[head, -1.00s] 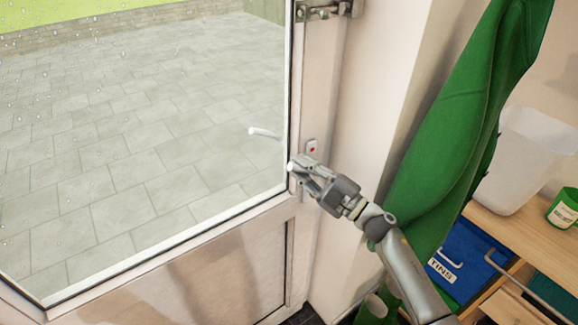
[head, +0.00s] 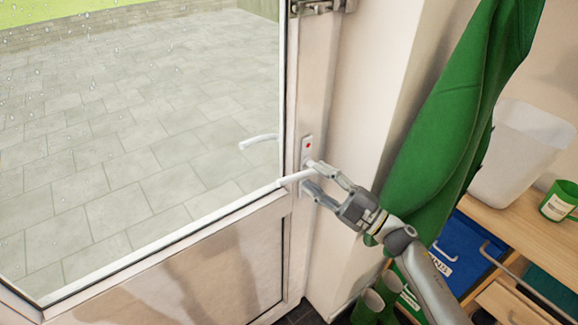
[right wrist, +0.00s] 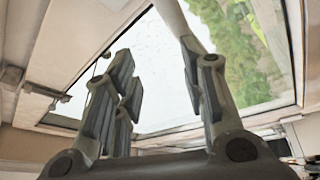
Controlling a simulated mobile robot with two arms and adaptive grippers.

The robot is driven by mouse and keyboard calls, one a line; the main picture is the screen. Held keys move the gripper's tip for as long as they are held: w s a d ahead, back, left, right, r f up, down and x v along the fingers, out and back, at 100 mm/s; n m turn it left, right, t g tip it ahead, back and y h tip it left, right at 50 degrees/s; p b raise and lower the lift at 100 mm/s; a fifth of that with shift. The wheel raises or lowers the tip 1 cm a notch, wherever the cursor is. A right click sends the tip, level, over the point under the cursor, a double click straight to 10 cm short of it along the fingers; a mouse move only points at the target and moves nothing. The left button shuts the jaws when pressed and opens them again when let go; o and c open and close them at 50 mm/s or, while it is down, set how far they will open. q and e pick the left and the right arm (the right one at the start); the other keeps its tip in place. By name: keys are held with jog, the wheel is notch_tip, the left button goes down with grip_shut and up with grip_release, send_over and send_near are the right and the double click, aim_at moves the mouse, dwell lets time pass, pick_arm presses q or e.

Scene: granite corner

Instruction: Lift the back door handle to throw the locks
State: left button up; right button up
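The back door handle is a white lever (head: 294,178) on a narrow plate (head: 307,146) with a red mark, at the door's right edge. The lever lies about parallel to the door's rail. My right gripper (head: 309,174) is open at the lever, one finger above it and one below, near its pivot end. I cannot tell whether either finger touches it. My left gripper is not in view.
A matching white lever (head: 258,141) shows through the glass. The door (head: 240,262) stands against the pale wall. A wooden unit with a white bin (head: 520,155) and blue box (head: 468,252) is further right.

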jog(key=v, duration=0.5)
jog(key=shift+a, duration=0.15)
jog(key=shift+s, duration=0.1)
